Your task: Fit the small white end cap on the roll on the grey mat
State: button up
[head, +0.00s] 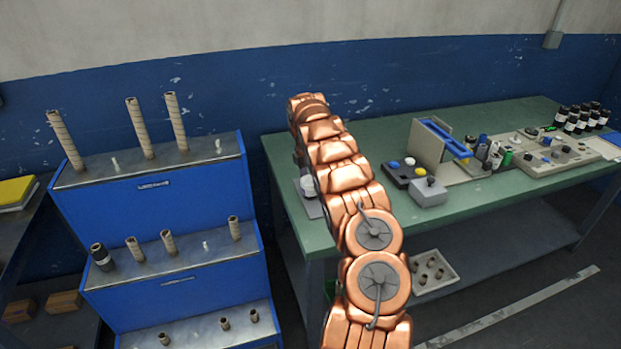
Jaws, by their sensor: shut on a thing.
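A grey mat (314,211) lies at the left end of the green table, partly behind my copper arm. A small pale, rounded thing (308,184) shows on or just above the mat beside my arm. I cannot tell whether it is the white end cap or part of the roll. My arm rises from the bottom of the picture, arches over the table's left end and bends down on its far side. My gripper and whatever is between its fingers are hidden behind my own arm links.
A blue stepped rack (150,212) with upright cardboard tubes stands to the left. A tray (433,281) sits below.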

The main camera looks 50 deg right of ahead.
jog(key=shift+f, duration=0.15)
jog(key=o, duration=0.9)
dwell(0.4)
jog(key=shift+r+p, duration=0.8)
jog(key=shift+r, duration=3.25)
